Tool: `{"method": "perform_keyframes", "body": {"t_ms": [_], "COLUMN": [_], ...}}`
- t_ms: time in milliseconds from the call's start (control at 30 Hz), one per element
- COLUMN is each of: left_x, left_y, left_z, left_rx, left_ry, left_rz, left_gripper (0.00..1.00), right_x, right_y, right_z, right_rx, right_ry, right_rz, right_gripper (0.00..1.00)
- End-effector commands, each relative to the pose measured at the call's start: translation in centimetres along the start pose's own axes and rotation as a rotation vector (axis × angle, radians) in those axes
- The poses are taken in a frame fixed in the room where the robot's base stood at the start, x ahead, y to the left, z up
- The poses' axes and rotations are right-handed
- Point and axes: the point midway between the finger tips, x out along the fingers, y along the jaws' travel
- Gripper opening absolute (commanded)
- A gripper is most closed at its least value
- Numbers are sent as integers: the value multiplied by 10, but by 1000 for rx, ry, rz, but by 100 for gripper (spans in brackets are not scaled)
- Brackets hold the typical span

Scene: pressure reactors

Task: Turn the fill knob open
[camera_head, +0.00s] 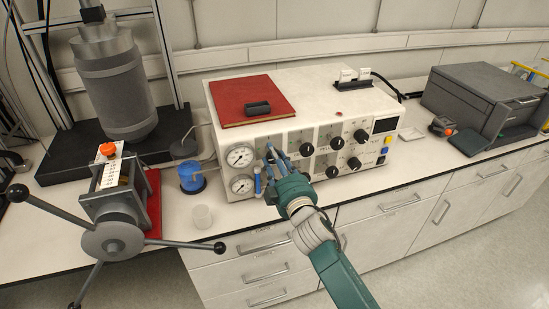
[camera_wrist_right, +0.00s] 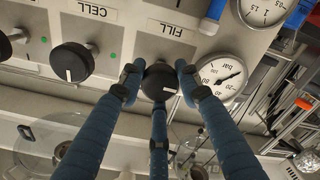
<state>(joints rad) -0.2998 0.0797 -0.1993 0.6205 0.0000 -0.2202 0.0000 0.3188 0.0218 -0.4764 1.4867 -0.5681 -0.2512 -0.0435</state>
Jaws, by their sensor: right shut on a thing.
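The black fill knob (camera_wrist_right: 158,82) sits under the upside-down FILL label in the right wrist view. My right gripper (camera_wrist_right: 159,85) has its blue fingers closed around this knob, one on each side and one below. In the head view my right gripper (camera_head: 268,165) is at the left part of the white control box (camera_head: 330,95), just right of the gauges. There the fingers hide the fill knob. A small white mark shows on the knob's face, but its exact direction is hard to read. My left gripper is not in view.
The CELL knob (camera_wrist_right: 72,61) is beside the fill knob. Pressure gauges (camera_head: 240,155) are close to my fingers. A red book (camera_head: 250,97) lies on the box.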

Motion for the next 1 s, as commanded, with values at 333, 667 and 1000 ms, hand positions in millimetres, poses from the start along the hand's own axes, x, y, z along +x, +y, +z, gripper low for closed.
{"method": "perform_keyframes", "body": {"t_ms": [333, 667, 1000], "left_x": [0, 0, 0], "left_y": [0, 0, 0], "left_z": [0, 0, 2], "left_rx": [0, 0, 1], "left_ry": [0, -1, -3], "left_rz": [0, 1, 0], "left_gripper": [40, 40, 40], "right_x": [-1, -1, -1], "right_y": [-2, -3, -1], "right_z": [4, 4, 2], "right_rx": [-43, -42, -40], "right_ry": [-7, -8, -3], "right_rz": [-4, -4, -2], "right_gripper": [7, 43, 53]}}
